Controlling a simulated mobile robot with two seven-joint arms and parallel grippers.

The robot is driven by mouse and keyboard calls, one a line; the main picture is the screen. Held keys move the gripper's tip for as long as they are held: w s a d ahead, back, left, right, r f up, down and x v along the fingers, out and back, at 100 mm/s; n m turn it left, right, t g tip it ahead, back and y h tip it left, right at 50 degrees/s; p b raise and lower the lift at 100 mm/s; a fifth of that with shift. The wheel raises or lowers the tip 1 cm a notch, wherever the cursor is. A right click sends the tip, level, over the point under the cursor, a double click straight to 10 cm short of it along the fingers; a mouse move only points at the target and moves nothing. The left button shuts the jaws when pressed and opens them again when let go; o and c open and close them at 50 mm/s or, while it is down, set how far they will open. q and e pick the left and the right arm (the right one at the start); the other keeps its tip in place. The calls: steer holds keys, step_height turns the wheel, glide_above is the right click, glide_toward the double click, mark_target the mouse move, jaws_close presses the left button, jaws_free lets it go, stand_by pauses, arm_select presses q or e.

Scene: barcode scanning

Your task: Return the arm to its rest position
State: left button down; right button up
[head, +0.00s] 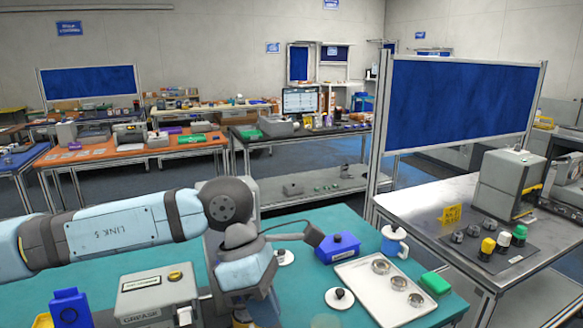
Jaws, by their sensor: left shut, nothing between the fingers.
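My left arm (120,228) comes in from the left over the teal table (345,225). It bends at a dark joint, and its wrist hangs down over the table beside the grey grease box. My left gripper (243,318) is at the bottom edge of the head view, mostly hidden by the wrist and cut off by the frame. It is shut and holds nothing that I can see. A dark block sticks out from the wrist side toward the blue box. My right gripper is not in view.
On the teal table are a grey grease box (150,295), a blue bin (70,308), a blue box (338,248), a white tray (350,280) with round metal parts, a mug (393,241) and a green block (436,284). A blue partition (460,105) stands behind the right bench.

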arm_select(q)
steer(key=s+d+r+n+g+h+p, duration=0.2)
steer(key=s+d+r+n+g+h, duration=0.15)
steer(key=s+d+g+h, duration=0.45)
steer(key=w+a+f+n+t+h+p, duration=0.2)
steer(key=w+n+t+h, duration=0.5)
steer(key=n+t+h, duration=0.95)
steer(key=w+a+f+n+t+y, duration=0.2)
steer(key=a+f+n+t+y, duration=0.3)
steer(key=n, duration=0.4)
steer(key=w+a+f+n+t+y, duration=0.1)
steer(key=a+f+n+t+y, duration=0.1)
steer(key=f+n+t+y, duration=0.4)
steer(key=s+a+f+n+g+y+p, duration=0.1)
steer(key=s+a+f+n+y, duration=0.3)
steer(key=f, duration=0.4)
steer(key=s+a+f+n+g+y+p, duration=0.1)
steer(key=s+a+f+n+g+y, duration=0.1)
steer(key=s+a+f+n+y, duration=0.3)
steer(key=s+a+f+n+g+y, duration=0.2)
steer(key=s+a+f+n+y, duration=0.3)
steer(key=f, duration=0.6)
steer(key=s+a+n, duration=0.1)
steer(key=s+n, duration=0.1)
steer(key=n, duration=0.1)
steer(key=shift+p, duration=0.4)
